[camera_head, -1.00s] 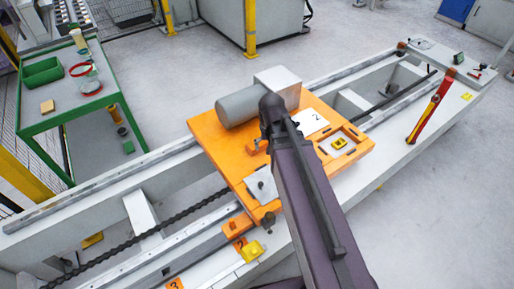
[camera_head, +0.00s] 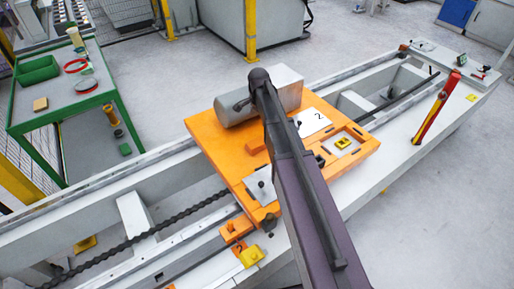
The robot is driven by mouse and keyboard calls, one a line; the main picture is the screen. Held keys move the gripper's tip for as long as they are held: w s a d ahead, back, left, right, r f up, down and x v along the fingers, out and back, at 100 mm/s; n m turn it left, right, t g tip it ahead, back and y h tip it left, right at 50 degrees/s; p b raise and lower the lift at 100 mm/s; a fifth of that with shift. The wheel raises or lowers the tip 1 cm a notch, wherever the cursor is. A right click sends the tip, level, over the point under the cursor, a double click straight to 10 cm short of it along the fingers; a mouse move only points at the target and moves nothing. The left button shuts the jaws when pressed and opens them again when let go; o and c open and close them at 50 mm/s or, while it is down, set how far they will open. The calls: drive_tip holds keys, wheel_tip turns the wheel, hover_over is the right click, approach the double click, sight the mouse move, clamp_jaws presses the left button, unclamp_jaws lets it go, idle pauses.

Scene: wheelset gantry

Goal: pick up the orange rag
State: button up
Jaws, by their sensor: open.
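I cannot pick out an orange rag for certain. The large orange plate (camera_head: 222,150) in the middle is rigid. A small raised orange piece (camera_head: 255,147) lies on it, left of my arm, and another orange piece (camera_head: 237,229) sits by its front left edge; both look like blocks rather than cloth. My dark arm reaches up from the bottom over the plate, its bend in front of a grey cylinder (camera_head: 232,112). My gripper does not show clearly, and my arm hides part of the plate.
The plate rides on a long pale gantry bed (camera_head: 375,172) with rails and open gaps. A yellow block (camera_head: 250,257) lies on its front ledge. A red-and-yellow tool (camera_head: 437,108) stands at right. A green-framed table (camera_head: 110,84) stands at left.

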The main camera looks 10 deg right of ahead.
sight(257, 142)
drive_tip(key=shift+w+f, duration=0.1)
drive_tip(key=shift+f, duration=0.1)
idle(0.3)
wheel_tip(257, 142, down, 8)
drive_tip(key=b, duration=0.8)
drive_tip(key=shift+f+b, duration=0.15)
drive_tip(key=shift+b, duration=0.15)
drive_tip(key=shift+f, duration=0.15)
drive_tip(key=shift+a+f+b, duration=0.2)
drive_tip(key=shift+f+b, duration=2.25)
drive_tip(key=shift+b, duration=0.15)
drive_tip(key=c, duration=1)
drive_tip(key=shift+c, duration=0.2)
drive_tip(key=shift+r, duration=0.1)
